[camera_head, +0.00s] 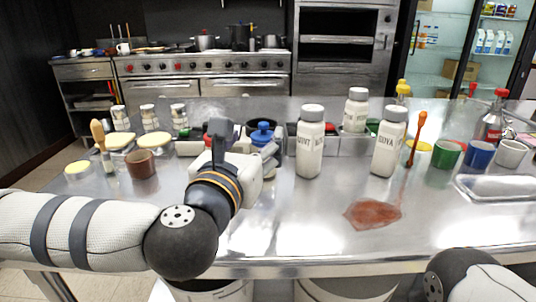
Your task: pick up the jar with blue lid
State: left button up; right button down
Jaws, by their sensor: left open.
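A blue lid with a knob (263,134) shows in the head view just beyond my left gripper. The body of the jar under it is mostly hidden by the gripper. My left gripper (246,143) is open, reaching away over the steel table. The lid appears near its right finger; I cannot tell whether they touch. My right arm shows only at the lower right corner, and its gripper is out of the picture.
White bottles with grey caps (310,145) stand right of the gripper, others beside them. A brown cup (142,164) stands left. A reddish flat piece (372,213) lies on the steel table (300,225). Green (447,154) and blue (479,155) cups stand right, near a metal tray (500,196).

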pick_arm(q)
jog(key=f, duration=0.5)
jog(key=shift+s+a+b, duration=0.1)
jog(key=shift+s+b, duration=0.2)
jog(key=shift+s, duration=0.05)
jog(key=x, duration=0.7)
jog(key=shift+w+f, duration=0.1)
jog(key=shift+w, duration=0.2)
jog(key=c, duration=1.2)
